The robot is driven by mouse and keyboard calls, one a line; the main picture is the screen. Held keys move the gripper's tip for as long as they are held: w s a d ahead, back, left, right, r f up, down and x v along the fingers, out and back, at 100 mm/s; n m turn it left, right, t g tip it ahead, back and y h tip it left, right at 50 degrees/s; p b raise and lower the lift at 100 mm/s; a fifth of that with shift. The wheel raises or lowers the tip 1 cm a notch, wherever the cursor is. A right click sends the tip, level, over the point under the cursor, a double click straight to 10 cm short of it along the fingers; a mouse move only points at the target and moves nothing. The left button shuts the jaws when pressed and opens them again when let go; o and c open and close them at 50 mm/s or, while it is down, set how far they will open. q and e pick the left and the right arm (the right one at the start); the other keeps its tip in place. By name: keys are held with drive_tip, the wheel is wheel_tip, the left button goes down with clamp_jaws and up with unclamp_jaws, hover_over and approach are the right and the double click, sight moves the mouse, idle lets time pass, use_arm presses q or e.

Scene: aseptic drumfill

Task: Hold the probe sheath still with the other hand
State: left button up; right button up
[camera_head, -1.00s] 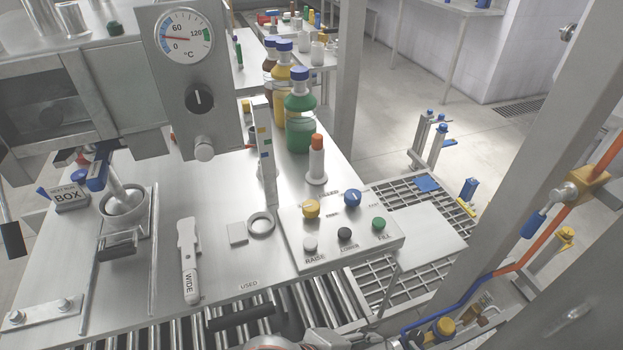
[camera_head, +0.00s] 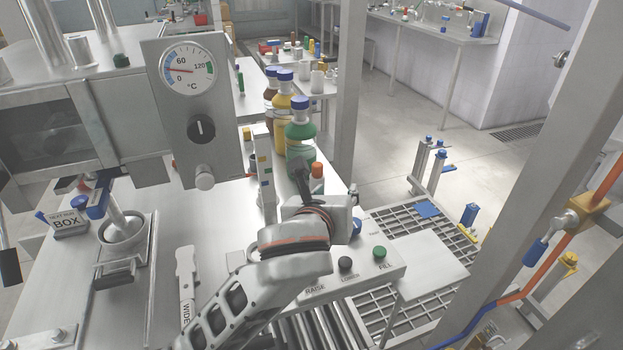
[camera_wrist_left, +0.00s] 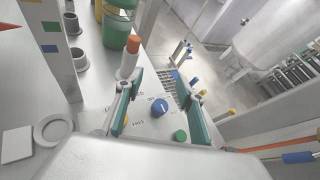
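The white sheath with an orange top (camera_wrist_left: 129,62) stands upright on the steel table in the left wrist view. In the head view only its orange top (camera_head: 317,170) shows clearly; my left gripper hides its lower part. My left gripper (camera_head: 328,183) is over the table's right side, close to the sheath. In the left wrist view its two teal-padded fingers (camera_wrist_left: 167,88) are wide apart with nothing held between them. The sheath appears beyond and beside the left-hand finger, not between the pads; I cannot tell whether they touch. My right gripper is not in view.
A control panel with a blue knob (camera_wrist_left: 158,107) and a green button (camera_head: 380,252) lies below the gripper. A green bottle (camera_head: 300,130) stands behind the sheath. An upright post with coloured marks (camera_head: 265,175) is to its left. A metal ring (camera_wrist_left: 52,133) lies on the table.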

use_arm(q)
drive_tip(key=y, duration=0.2)
approach(317, 167)
drive_tip(key=shift+m, duration=0.3)
drive_tip(key=x, duration=1.1)
drive_tip(key=shift+w, duration=0.1)
